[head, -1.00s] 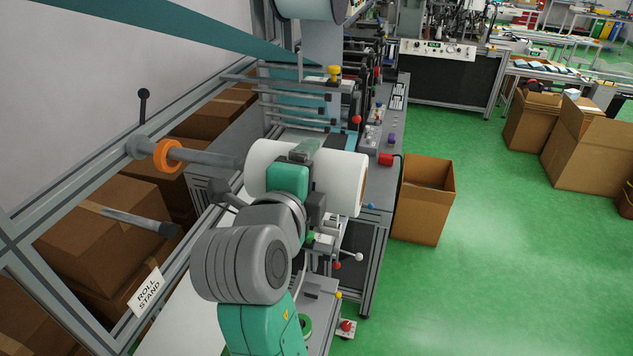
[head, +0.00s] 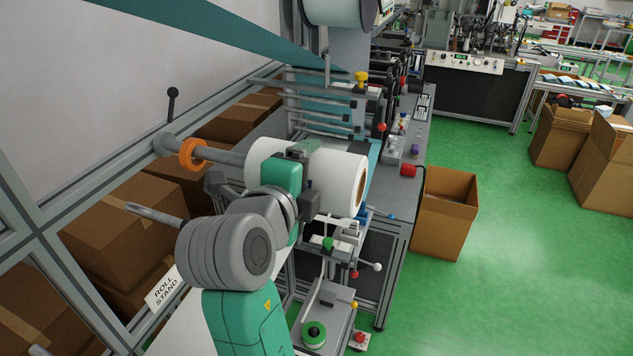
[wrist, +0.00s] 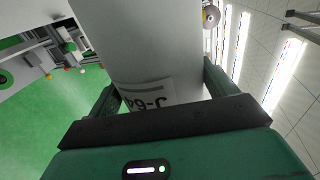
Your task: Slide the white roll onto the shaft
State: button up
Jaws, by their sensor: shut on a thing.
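The white roll (head: 340,178) lies sideways in my gripper (head: 300,150); its right end shows a brown core. In the wrist view the roll (wrist: 150,45) fills the middle between the two fingers, with a printed label on it. My gripper (wrist: 160,105) is shut on the roll around its middle. The grey shaft (head: 226,156) sticks out from the frame at the left, with an orange collar (head: 193,153) near its base. The shaft runs up to the roll's left end and its tip is hidden there. It appears to enter the core; a bare length shows between collar and roll.
A second, empty grey bar (head: 153,213) sticks out lower left, above the roll stand sign (head: 165,287). The machine's rollers (head: 320,108) stand just behind the roll. An open cardboard box (head: 445,212) is on the green floor.

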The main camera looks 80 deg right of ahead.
aim_at(214, 159)
jog(key=shift+w, duration=0.5)
jog(key=shift+w+d+b, duration=0.2)
jog(key=shift+w+b, duration=0.15)
jog(key=shift+w, duration=0.9)
jog(key=shift+w+d+b, duration=0.15)
jog(key=shift+w+b, duration=0.15)
jog(key=shift+w, duration=0.95)
jog(key=shift+w+d+b, duration=0.15)
jog(key=shift+w+b, duration=0.05)
jog(key=shift+w, duration=1.05)
jog(key=shift+w+d+b, duration=0.15)
jog(key=shift+w+b, duration=0.05)
jog(key=shift+w, duration=1)
jog(key=shift+w+d, duration=0.15)
jog(key=shift+w, duration=1.1)
jog(key=shift+w+d, duration=0.15)
jog(key=shift+w, duration=1.1)
jog(key=shift+w+d, duration=0.1)
jog(key=shift+w, duration=0.4)
jog(key=shift+f+b, duration=0.55)
jog(key=shift+b, duration=0.35)
